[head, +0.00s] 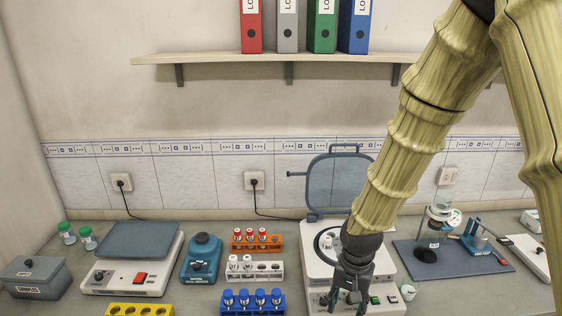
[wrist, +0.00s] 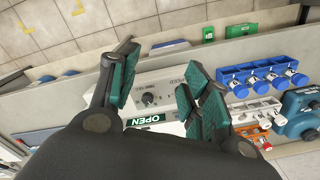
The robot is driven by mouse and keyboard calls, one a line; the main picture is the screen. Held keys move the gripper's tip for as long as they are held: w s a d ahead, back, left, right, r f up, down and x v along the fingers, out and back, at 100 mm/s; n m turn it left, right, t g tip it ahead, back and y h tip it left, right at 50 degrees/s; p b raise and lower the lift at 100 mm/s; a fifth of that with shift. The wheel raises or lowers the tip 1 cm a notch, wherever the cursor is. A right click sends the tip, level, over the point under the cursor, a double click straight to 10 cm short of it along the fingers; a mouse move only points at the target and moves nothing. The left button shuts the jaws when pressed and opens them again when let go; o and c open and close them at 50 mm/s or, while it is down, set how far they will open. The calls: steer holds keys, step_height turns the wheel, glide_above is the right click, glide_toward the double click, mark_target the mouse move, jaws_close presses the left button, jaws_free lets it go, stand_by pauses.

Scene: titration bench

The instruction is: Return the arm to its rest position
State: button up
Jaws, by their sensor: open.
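My gripper (head: 346,300) hangs pointing down at the front of the white centrifuge (head: 318,256), whose lid stands open behind my arm. In the wrist view my gripper (wrist: 163,78) has its green-padded fingers spread apart, with nothing between them. The centrifuge front (wrist: 160,93), with a dial and a green OPEN label, shows beyond the fingers. I cannot tell whether the fingers touch it. My arm covers part of the centrifuge and its lid in the head view.
Left of the centrifuge are orange (head: 257,246), white (head: 255,271) and blue (head: 252,303) tube racks, a blue vortex mixer (head: 202,259) and a balance (head: 128,276). A small white cup (head: 408,292) stands close right of my gripper. A titration stand (head: 475,240) is farther right. A shelf (head: 230,58) with binders hangs above.

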steer(key=s+d+f+n+b, duration=0.15)
steer(key=s+f, duration=0.25)
steer(key=f, duration=0.6)
steer(key=s+f+b, duration=0.3)
steer(key=f, duration=0.7)
steer(key=s+d+f+n+b, duration=0.2)
steer(key=s+f+b, duration=0.1)
steer(key=s+f, duration=0.6)
steer(key=s+d+f+n+b, duration=0.1)
steer(key=s+d+f+b, duration=0.2)
steer(key=s+f, duration=0.7)
steer(key=shift+s+f+n, duration=0.15)
steer(key=shift+f+n, duration=0.2)
steer(key=shift+f, duration=0.15)
